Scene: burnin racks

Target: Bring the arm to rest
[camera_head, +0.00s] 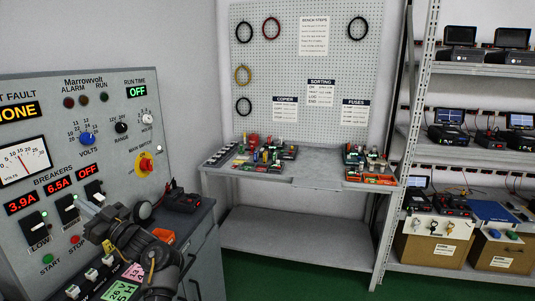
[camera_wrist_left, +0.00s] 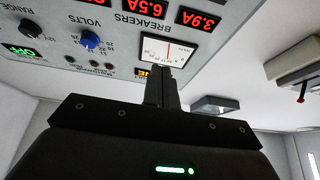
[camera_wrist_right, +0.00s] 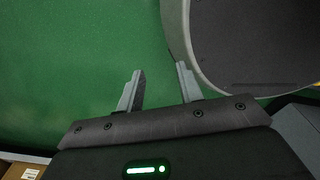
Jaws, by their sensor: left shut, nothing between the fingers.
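My left arm reaches up from the bottom of the head view toward the grey control panel (camera_head: 60,115) on the left. My left gripper (camera_head: 84,203) is in front of the panel's breaker row and hides part of it. In the left wrist view its fingers (camera_wrist_left: 163,72) are together with nothing between them, seen against the panel's meter and displays. I cannot tell whether they touch the panel. My right gripper (camera_wrist_right: 160,69) shows only in the right wrist view. Its fingers are apart and empty, above the green floor (camera_wrist_right: 80,60).
Breaker displays (camera_head: 55,192) read 3.9A, 6.5A and OFF. A counter with a dark device (camera_head: 183,200) adjoins the panel. A workbench (camera_head: 300,180) and loaded shelves (camera_head: 465,150) stand beyond. A large dark rounded body (camera_wrist_right: 255,40) is beside my right fingers.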

